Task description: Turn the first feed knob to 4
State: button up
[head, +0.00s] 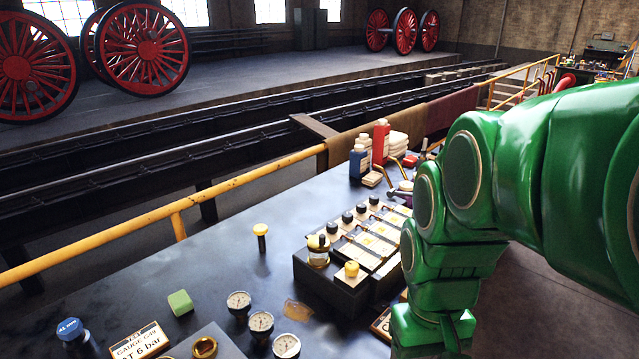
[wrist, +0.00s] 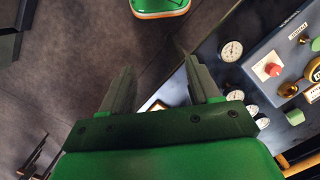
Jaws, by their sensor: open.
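A long dark control box (head: 325,285) stands on the bench in the head view. Several black knobs (head: 347,217) line its back edge, behind cream plates. A yellow knob (head: 351,268) sits at its near end. I cannot tell which knob is the first feed knob, and no number is readable on the plates. My gripper (wrist: 157,64) shows in the wrist view with its two fingers apart and nothing between them, above the floor beside the bench. In the head view my green arm reaches down at the bench's right side and hides part of the box; the fingers are out of frame there.
Three gauges (head: 261,323), a green block (head: 180,302) and a yellow-topped peg (head: 260,236) are on the bench. Bottles (head: 381,142) stand at its far end. In the wrist view, a grey panel with a red knob (wrist: 273,69) lies to the right. A yellow rail (head: 120,229) runs behind.

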jog(key=w+r+n, duration=0.1)
jog(key=w+r, duration=0.1)
jog(key=w, duration=0.6)
jog(key=w+r+n, duration=0.2)
jog(key=w, duration=0.5)
jog(key=n+t, duration=0.2)
jog(key=n, duration=0.7)
send_over(333, 225)
jog(key=f, duration=0.6)
jog(key=shift+s+f, duration=0.15)
jog(key=shift+s, duration=0.05)
jog(key=shift+w+a+f, duration=0.1)
jog(key=shift+w+f, duration=0.1)
jog(key=shift+w, duration=0.05)
jog(key=shift+f, duration=3.95)
jog(key=shift+c, duration=0.3)
jog(key=c, duration=1)
